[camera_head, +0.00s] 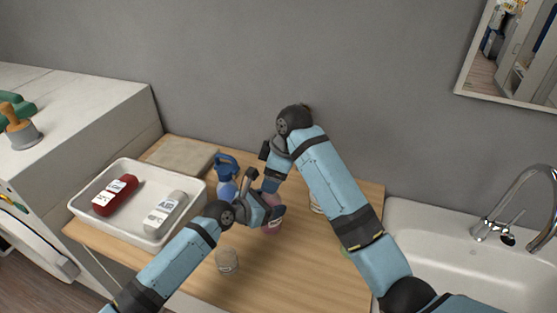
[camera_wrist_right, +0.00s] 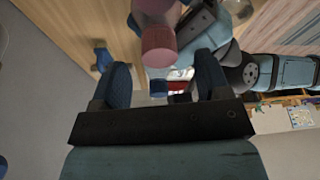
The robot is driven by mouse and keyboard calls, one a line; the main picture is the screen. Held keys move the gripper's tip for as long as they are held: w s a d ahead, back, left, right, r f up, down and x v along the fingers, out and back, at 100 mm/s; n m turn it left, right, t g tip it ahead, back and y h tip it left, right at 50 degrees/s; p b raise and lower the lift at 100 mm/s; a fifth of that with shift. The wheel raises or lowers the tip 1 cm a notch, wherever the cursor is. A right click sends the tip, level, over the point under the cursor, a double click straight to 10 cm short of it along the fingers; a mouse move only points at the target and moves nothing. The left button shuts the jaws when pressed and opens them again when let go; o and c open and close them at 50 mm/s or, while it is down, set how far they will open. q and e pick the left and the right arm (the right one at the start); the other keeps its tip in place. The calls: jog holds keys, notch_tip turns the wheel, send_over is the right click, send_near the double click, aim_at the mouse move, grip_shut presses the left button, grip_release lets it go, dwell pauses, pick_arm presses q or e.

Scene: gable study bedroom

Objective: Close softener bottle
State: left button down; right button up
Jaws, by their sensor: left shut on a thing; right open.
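The softener bottle (camera_head: 275,226) is pink and stands on the wooden counter, largely hidden by my arms. My left gripper (camera_head: 268,208) is shut on it. In the right wrist view, the bottle's pale pink body (camera_wrist_right: 155,7) shows at the top edge, with a pinkish-red cap (camera_wrist_right: 160,46) at its end. I cannot tell how tightly the cap sits. My right gripper (camera_head: 270,172) is just above the bottle. In its wrist view my right gripper (camera_wrist_right: 163,78) is open, its blue fingers spread to either side of the cap line, with no contact visible.
A blue spray bottle (camera_head: 226,170) stands behind my left gripper. A white tray (camera_head: 82,205) at left holds a red bottle (camera_head: 115,195) and a grey-white bottle (camera_head: 165,213). A glass jar (camera_head: 227,260) stands in front. A sink (camera_head: 465,262) is at right.

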jog(key=shift+x, duration=1.05)
jog(key=c, duration=1.1)
jog(key=shift+m+t, duration=0.4)
jog(key=shift+m, duration=1.3)
jog(key=o, duration=1)
jog(key=shift+r, duration=0.1)
